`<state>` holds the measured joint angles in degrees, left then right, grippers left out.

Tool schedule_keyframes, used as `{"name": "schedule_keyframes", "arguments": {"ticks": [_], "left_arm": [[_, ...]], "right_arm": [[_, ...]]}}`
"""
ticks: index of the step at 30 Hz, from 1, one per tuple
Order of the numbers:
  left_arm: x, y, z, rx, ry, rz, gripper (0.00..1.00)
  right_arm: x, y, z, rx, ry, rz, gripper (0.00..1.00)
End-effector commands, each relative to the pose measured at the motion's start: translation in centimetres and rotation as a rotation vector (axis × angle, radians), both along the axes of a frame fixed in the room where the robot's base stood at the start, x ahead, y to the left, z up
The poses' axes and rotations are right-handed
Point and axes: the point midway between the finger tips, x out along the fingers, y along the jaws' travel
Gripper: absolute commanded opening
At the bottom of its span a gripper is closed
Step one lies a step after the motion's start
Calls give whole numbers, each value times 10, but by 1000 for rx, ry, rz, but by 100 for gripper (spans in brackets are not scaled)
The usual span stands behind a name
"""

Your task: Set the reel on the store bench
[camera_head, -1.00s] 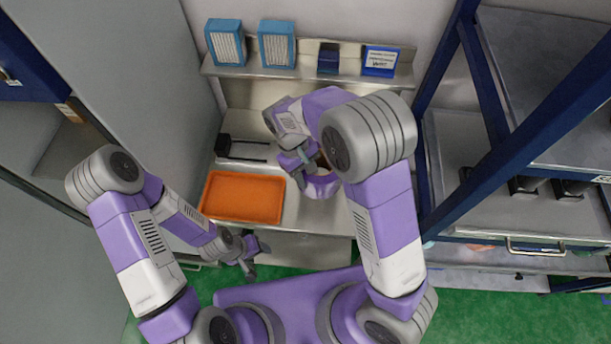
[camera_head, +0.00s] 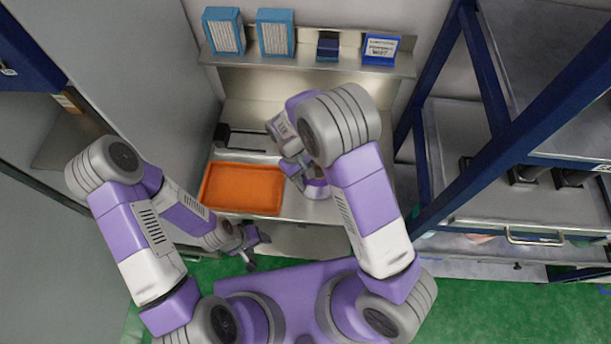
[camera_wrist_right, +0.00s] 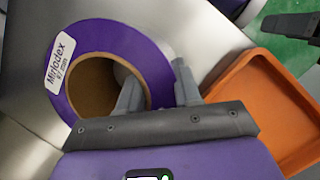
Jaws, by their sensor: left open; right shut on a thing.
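The reel (camera_wrist_right: 150,50) is a purple ring with a brown core and a white label, seen in the right wrist view. My right gripper (camera_wrist_right: 157,88) is shut on its rim, one finger in the core and one outside. In the head view the reel (camera_head: 318,188) is partly hidden by my right arm, over the steel bench (camera_head: 325,210), right of the orange tray. Whether it touches the bench cannot be told. My left gripper (camera_head: 254,246) is open and empty, in front of the bench's front edge.
The orange tray (camera_head: 242,188) lies empty on the bench, close to the reel. A black fixture (camera_head: 224,134) stands behind it. A wall shelf (camera_head: 310,63) holds blue-framed filters, a small dark box and a blue sign. A blue-framed rack (camera_head: 490,100) stands at the right.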

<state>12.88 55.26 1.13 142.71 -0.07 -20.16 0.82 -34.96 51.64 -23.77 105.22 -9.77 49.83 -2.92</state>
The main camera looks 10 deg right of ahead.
Motion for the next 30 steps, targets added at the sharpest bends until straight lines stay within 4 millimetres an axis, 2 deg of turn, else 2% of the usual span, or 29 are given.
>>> {"name": "schedule_keyframes", "arguments": {"ticks": [3, 4, 8, 16, 20, 23, 30], "left_arm": [[0, 0, -3, 0, 0, 0, 59], [0, 0, -2, 0, 0, 0, 59], [0, 0, -2, 0, 0, 0, 59], [0, 0, -1, 0, 0, 0, 59], [0, 0, 1, 0, 0, 0, 59], [0, 0, 1, 0, 0, 0, 59], [0, 0, 3, 0, 0, 0, 59]], "right_arm": [[1, 0, -3, 0, -2, 0, 0], [0, 0, -3, 0, 0, 0, 38], [0, 0, -2, 0, 0, 0, 58], [0, 0, -2, 0, 0, 0, 59], [2, 1, 5, 1, -3, 0, 59], [6, 5, 19, 2, -3, 1, 59], [18, 16, 70, 2, -5, 2, 59]]}}
